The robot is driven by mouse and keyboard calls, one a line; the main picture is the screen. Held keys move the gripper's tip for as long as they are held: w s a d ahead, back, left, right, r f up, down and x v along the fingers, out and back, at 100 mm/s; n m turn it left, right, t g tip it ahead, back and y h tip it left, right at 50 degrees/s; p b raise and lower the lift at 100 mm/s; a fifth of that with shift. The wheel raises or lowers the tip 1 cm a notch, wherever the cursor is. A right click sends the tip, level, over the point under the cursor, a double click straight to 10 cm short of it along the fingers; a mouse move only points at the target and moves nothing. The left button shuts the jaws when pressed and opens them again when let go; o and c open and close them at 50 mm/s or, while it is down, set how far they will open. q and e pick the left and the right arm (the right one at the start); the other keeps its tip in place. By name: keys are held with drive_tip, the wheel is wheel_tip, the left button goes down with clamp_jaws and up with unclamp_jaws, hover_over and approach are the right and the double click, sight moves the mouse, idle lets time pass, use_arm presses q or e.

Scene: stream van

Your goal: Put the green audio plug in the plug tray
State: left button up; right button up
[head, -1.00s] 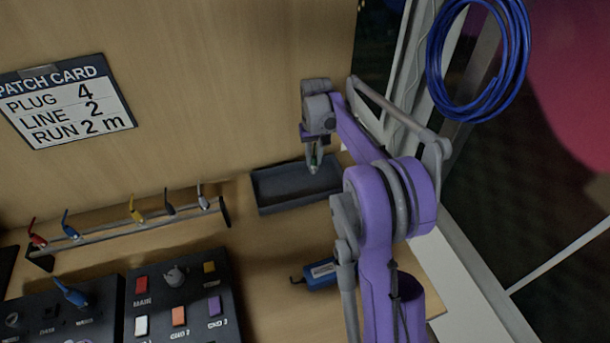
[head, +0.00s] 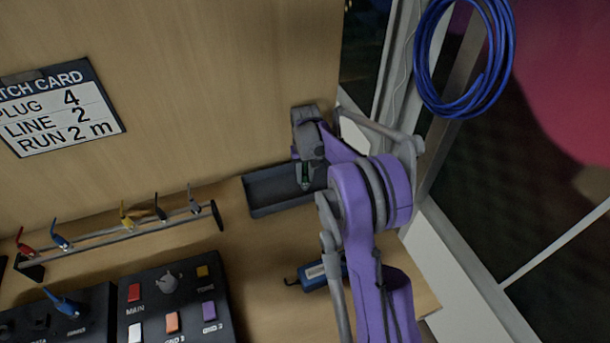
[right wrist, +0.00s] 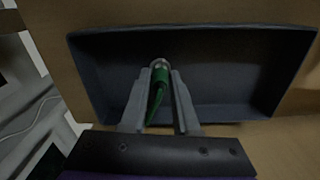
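The green audio plug (right wrist: 162,78) is between the fingertips of my right gripper (right wrist: 164,92), which is shut on it; its green tail runs back between the fingers. In the head view the right gripper (head: 306,176) points down at the right part of the plug tray, with a bit of green at its tips. The plug tray (head: 250,196) is a dark, shallow rectangular box against the wooden back wall. In the right wrist view the tray (right wrist: 91,70) looks empty around the plug. I cannot tell whether the plug touches the tray floor. My left gripper is out of view.
A rack (head: 130,230) with several coloured plugs stands left of the tray. A button panel (head: 185,300) is in front of it. A blue device (head: 312,275) lies on the counter near my right arm. A window is at right, with a coiled blue cable (head: 424,60).

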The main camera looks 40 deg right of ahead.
drive_tip(key=o, duration=0.3)
drive_tip(key=shift+r, duration=0.15)
wheel_tip(320, 180, up, 12)
drive_tip(key=s+a+r+n+t, duration=0.25)
drive_tip(key=s+a, duration=0.75)
drive_tip(key=a, duration=0.5)
drive_tip(key=s+a+f+n+t, duration=0.1)
drive_tip(key=s+a+f, duration=0.2)
drive_tip(key=s, duration=0.4)
drive_tip(key=s+a+f+n+t, duration=0.1)
drive_tip(key=s+a+f+t, duration=0.1)
drive_tip(key=s+a+f, duration=0.2)
drive_tip(key=s+a, duration=0.2)
drive_tip(key=s, duration=0.1)
drive_tip(key=shift+s+p, duration=0.2)
drive_tip(key=shift+p, duration=0.15)
drive_tip(key=shift+d+n, duration=0.1)
drive_tip(key=shift+n, duration=0.15)
